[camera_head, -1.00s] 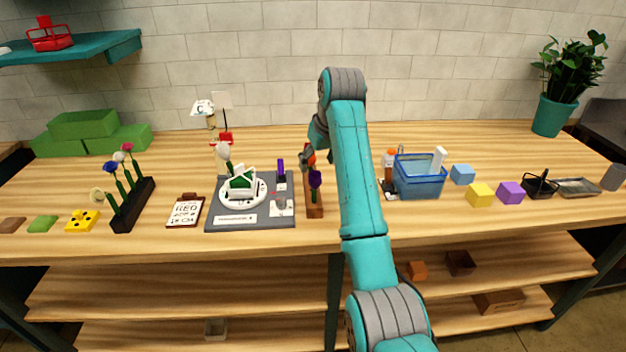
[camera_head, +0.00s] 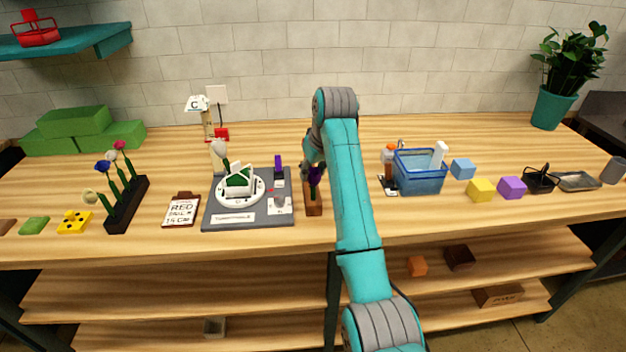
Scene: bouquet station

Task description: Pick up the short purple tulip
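My gripper (camera_head: 313,172) is at the rack, beside or just behind the purple bloom. The gripper points down and is dark and small in this view. Its fingers are partly hidden by the tulip and my arm, so I cannot tell whether they touch the stem or how far apart they are. Anything farther back in the rack is hidden.
A grey board (camera_head: 248,219) with a white round holder stands left of the rack. A black rack of flowers (camera_head: 128,205) is farther left. A blue basket (camera_head: 420,178) stands right of my arm.

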